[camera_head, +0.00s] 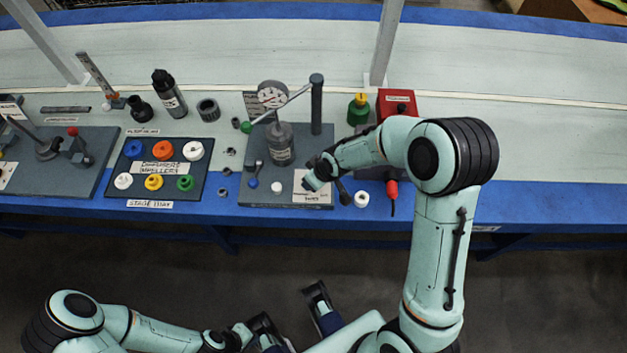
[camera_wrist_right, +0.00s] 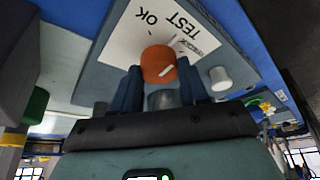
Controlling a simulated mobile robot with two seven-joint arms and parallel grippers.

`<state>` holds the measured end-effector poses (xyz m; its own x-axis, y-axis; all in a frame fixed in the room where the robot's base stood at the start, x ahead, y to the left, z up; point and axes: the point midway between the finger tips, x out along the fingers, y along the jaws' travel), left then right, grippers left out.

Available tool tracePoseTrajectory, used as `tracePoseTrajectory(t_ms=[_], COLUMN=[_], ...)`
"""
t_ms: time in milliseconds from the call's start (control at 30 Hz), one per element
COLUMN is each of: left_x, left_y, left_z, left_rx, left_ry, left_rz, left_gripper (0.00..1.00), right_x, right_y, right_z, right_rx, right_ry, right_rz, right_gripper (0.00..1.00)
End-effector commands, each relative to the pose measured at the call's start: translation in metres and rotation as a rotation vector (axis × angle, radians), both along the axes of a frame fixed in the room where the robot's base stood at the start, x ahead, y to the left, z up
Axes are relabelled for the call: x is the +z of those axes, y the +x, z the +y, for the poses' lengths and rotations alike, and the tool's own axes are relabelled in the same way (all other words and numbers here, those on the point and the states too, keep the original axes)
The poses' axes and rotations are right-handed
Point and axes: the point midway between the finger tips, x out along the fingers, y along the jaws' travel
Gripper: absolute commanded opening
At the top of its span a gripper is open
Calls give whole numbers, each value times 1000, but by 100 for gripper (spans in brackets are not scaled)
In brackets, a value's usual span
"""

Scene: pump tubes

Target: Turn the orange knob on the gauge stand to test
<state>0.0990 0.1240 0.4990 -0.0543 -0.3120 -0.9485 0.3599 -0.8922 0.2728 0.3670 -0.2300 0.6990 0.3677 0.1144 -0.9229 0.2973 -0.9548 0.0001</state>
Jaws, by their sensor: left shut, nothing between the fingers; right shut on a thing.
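The gauge stand (camera_head: 258,196) is a dark grey plate at the middle of the bench, carrying a dial gauge (camera_head: 272,94) on a grey body. The orange knob (camera_wrist_right: 158,64) sits between my right fingers in the right wrist view, in front of a TEST OK label (camera_wrist_right: 180,25). A white line marks its face. My right gripper (camera_wrist_right: 160,85) is shut on the knob. In the head view my right gripper (camera_head: 312,180) is over the stand's right part and hides the knob. My left gripper (camera_head: 262,332) is shut and empty, low in front of the bench.
A tray of coloured caps (camera_head: 120,184) lies left. A white ring (camera_head: 361,199) lies near my right arm.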

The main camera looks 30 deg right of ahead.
Motion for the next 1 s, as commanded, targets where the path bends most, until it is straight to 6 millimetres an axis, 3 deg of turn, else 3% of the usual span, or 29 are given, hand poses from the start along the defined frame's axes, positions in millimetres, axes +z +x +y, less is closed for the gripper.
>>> tracePoseTrajectory(t_ms=[733,767,800,1000], left_x=[-6,-6,-6,-6], left_y=[3,3,3,3], left_z=[0,0,0,0], left_rx=[2,2,2,3], left_ry=[1,1,1,1], left_rz=[-11,-11,-11,-11], left_gripper=[0,0,0,0], right_x=[0,0,0,0], right_y=[-1,-1,-1,-1], right_z=[-1,-1,-1,0], right_rx=[-69,-69,-69,-67], right_ry=[-2,-2,-2,-1], right_rz=[4,4,4,3], right_gripper=[13,53,66,69])
